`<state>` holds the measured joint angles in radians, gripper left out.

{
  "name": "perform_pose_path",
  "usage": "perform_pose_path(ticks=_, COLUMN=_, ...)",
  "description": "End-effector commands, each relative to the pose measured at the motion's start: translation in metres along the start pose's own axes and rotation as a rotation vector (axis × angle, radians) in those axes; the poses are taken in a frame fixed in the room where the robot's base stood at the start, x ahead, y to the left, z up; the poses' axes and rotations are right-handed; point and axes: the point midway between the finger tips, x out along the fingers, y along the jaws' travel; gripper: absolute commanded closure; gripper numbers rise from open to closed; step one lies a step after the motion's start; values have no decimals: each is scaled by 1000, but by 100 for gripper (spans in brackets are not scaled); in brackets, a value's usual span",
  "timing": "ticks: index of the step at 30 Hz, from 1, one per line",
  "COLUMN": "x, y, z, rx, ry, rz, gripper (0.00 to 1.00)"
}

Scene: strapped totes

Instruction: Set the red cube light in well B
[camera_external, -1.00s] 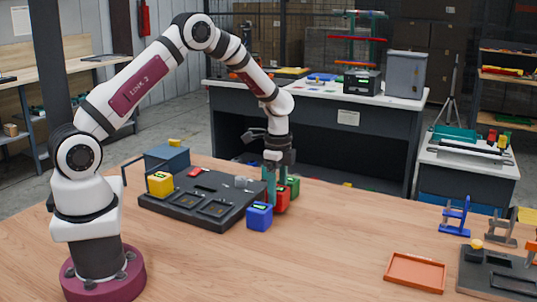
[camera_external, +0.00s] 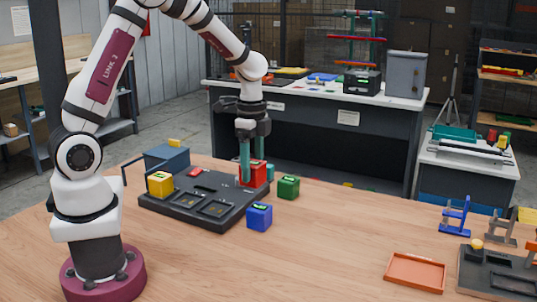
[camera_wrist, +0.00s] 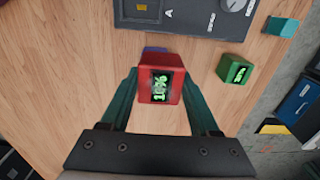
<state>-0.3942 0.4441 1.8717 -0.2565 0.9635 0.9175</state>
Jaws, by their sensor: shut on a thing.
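The red cube light (camera_external: 257,179) has a lit green display on top and is between the teal fingers of my gripper (camera_external: 251,166). My gripper is shut on it, over or beside the right end of the dark well board (camera_external: 175,214); its exact height is hard to tell. In the wrist view the red cube (camera_wrist: 160,80) sits between the fingertips (camera_wrist: 160,88), its display facing the camera. The board edge (camera_wrist: 200,22) shows beyond it with a letter A. Two square wells show in the external view, but I cannot read which is B.
A yellow cube (camera_external: 160,184) sits at the board's left end. A blue cube (camera_external: 259,216) and a green cube (camera_external: 288,187) stand on the table beside the board. A teal object (camera_external: 270,172) is behind the red cube. An orange tray (camera_external: 414,273) lies front right.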

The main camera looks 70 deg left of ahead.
Motion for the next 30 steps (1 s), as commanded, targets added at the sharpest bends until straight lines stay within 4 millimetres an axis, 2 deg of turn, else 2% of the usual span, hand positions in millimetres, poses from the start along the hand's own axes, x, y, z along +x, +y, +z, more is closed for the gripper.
perform_pose_path(ticks=1, x=0, y=-1, z=27, rx=-12, ry=0, rz=1, gripper=100)
perform_pose_path(ticks=3, x=2, y=1, z=66, rx=-11, ry=-1, rz=1, gripper=100)
perform_pose_path(ticks=6, x=4, y=12, z=117, rx=-10, ry=0, rz=0, gripper=100)
perform_pose_path(ticks=9, x=6, y=25, z=153, rx=-5, ry=0, rz=0, gripper=100)
perform_pose_path(ticks=11, x=7, y=31, z=166, rx=-1, ry=-1, rz=0, gripper=100)
perform_pose_path(ticks=15, x=13, y=38, z=177, rx=6, ry=-1, rz=1, gripper=100)
perform_pose_path(ticks=24, x=40, y=38, z=177, rx=8, ry=-1, rz=2, gripper=100)
perform_pose_path(ticks=30, x=43, y=37, z=177, rx=7, ry=-1, rz=-1, gripper=100)
